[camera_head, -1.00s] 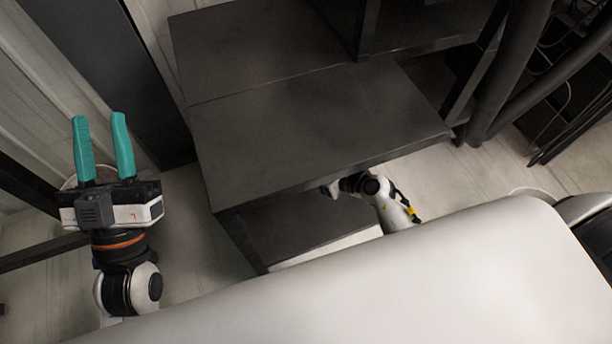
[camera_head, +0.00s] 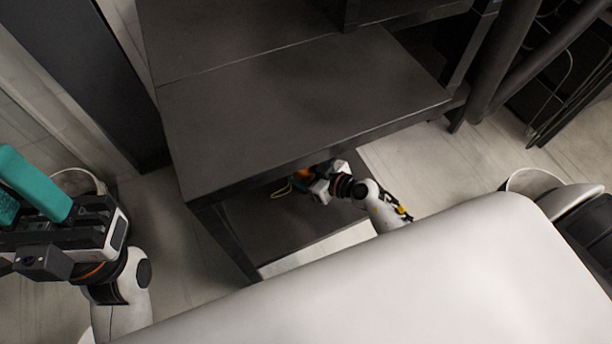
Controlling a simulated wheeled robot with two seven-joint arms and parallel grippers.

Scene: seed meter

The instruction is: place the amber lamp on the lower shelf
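The lower shelf (camera_head: 262,228) is a dark board under the table's top board, partly covered by it. A small orange-amber piece (camera_head: 305,172), perhaps part of the amber lamp, shows under the front edge, with a thin yellow loop (camera_head: 281,190) beside it. My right gripper (camera_head: 312,182) reaches in over the lower shelf, right at the amber piece. Its fingertips are not clear, so I cannot tell whether it grips the piece. My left gripper (camera_head: 26,192) has teal fingers apart, appears empty, and is at the left edge, away from the shelves.
The dark top board (camera_head: 300,100) overhangs the lower shelf and limits room above it. A dark table leg (camera_head: 228,240) stands left of the lower shelf. A dark upright panel (camera_head: 90,80) is at the left. Black tubes (camera_head: 500,60) stand at the right. Pale floor lies around.

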